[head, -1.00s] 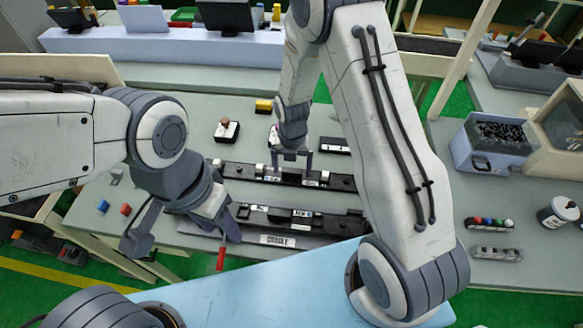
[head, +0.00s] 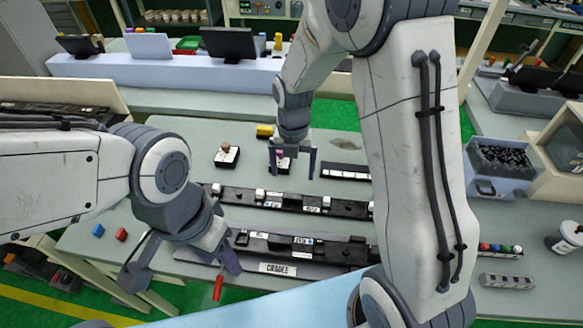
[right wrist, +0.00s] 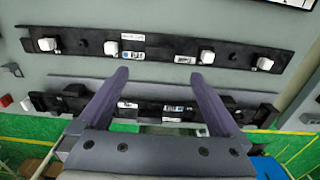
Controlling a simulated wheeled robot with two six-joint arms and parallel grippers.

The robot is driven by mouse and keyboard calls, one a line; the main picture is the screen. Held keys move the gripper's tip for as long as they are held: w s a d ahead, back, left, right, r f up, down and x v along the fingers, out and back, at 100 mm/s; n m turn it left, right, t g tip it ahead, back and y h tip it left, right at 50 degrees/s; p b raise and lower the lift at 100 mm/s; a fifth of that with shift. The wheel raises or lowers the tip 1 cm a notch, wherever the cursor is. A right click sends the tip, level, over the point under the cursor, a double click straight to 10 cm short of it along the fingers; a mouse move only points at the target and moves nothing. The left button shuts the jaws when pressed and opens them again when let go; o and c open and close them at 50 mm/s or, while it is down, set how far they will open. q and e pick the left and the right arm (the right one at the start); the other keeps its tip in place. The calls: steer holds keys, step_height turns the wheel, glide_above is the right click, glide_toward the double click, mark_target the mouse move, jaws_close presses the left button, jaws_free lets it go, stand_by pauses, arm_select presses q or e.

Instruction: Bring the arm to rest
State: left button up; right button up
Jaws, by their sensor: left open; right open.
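A black trim strip (head: 335,208) with several white clips lies across the grey table. It also shows at the top of the right wrist view (right wrist: 230,55). A second dark strip (head: 330,250) lies nearer, by a label reading CRADLE (head: 277,268). My right gripper (head: 292,166) is open and empty, fingers pointing down beyond the far strip in the head view. Its two spread fingers show in the right wrist view (right wrist: 160,100). My left gripper (head: 182,270) is open at the table's near left edge, close to a red-handled thing (head: 218,287). My right arm hides the strips' right ends.
A button box (head: 227,156), a yellow block (head: 265,131) and a black-and-white bar (head: 345,172) lie behind the strips. Blue (head: 97,230) and red (head: 121,234) blocks lie at the left. A blue bin (head: 500,160) of dark parts stands right. Bare table separates them.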

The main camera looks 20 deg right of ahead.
steer(key=shift+a, duration=0.1)
steer(key=s+a+r+m, duration=0.2)
steer(key=s+r+m, duration=0.1)
steer(key=s+m, duration=0.4)
steer(key=s+a+r+m, duration=0.3)
steer(key=s+r+m, duration=0.1)
steer(key=s+m, duration=0.4)
steer(key=s+a+r+m+y, duration=0.1)
steer(key=s+a+r+m, duration=0.2)
steer(key=s+m, duration=0.5)
steer(key=shift+a+r, duration=0.15)
steer(key=shift+a, duration=0.05)
steer(key=shift+s+m, duration=0.25)
steer(key=shift+m, duration=0.35)
steer(key=shift+c, duration=0.3)
